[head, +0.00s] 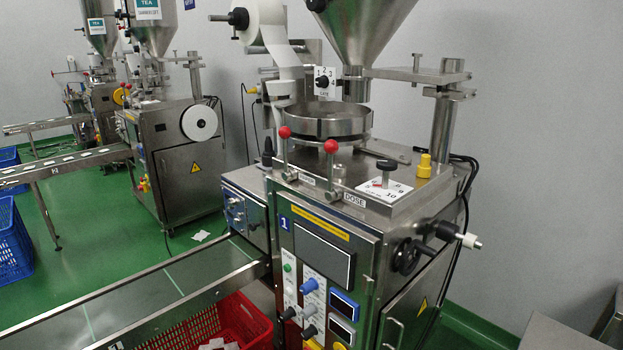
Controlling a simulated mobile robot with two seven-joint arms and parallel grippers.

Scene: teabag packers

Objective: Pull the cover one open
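The nearest packing machine (345,215) stands in the middle and bears a blue label with a 1 (284,223). A framed dark panel (322,256) is on its front under a yellow strip. A steel handle (393,333) shows low at its front right corner. A side door (405,300) with a yellow warning triangle lies flat against the right side and looks shut. Which part is cover one I cannot tell; no lettering names it. Neither of my grippers is in view.
A conveyor (170,295) runs in from the left, with a red crate (262,325) below it. A handwheel (406,256) and a black knob (445,232) stick out on the machine's right. A grey box (560,335) stands low right.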

